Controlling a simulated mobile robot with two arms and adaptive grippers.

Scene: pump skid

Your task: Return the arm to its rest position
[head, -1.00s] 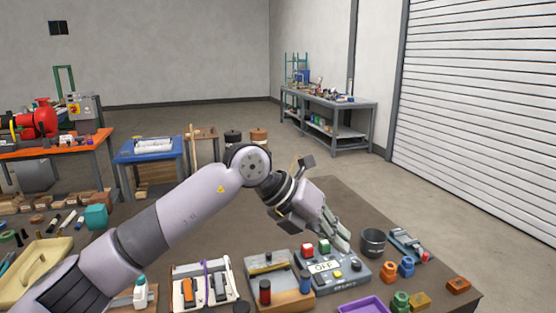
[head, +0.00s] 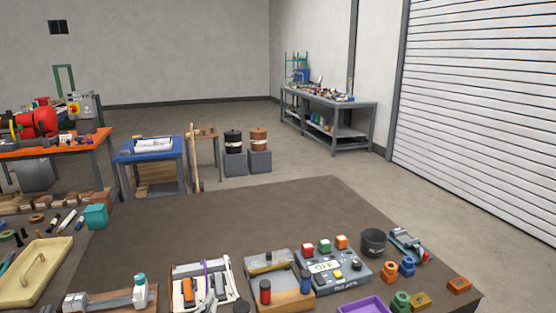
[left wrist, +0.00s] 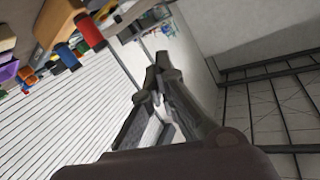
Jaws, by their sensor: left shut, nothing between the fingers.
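My left gripper (left wrist: 162,65) shows in the left wrist view with its fingers together and nothing between them. It is apart from the table things, which show at the upper left of that view. In the head view my left arm and gripper are not clearly seen. My right gripper is in neither view. The control box (head: 345,278) with red, green and orange buttons stands uncovered on the brown table (head: 240,220).
A dark cup (head: 373,242), blue and orange blocks, a purple tray (head: 362,305) and a tool tray (head: 205,285) stand along the near side. A white bottle (head: 140,288) is at the lower left. The table's middle and far part are clear.

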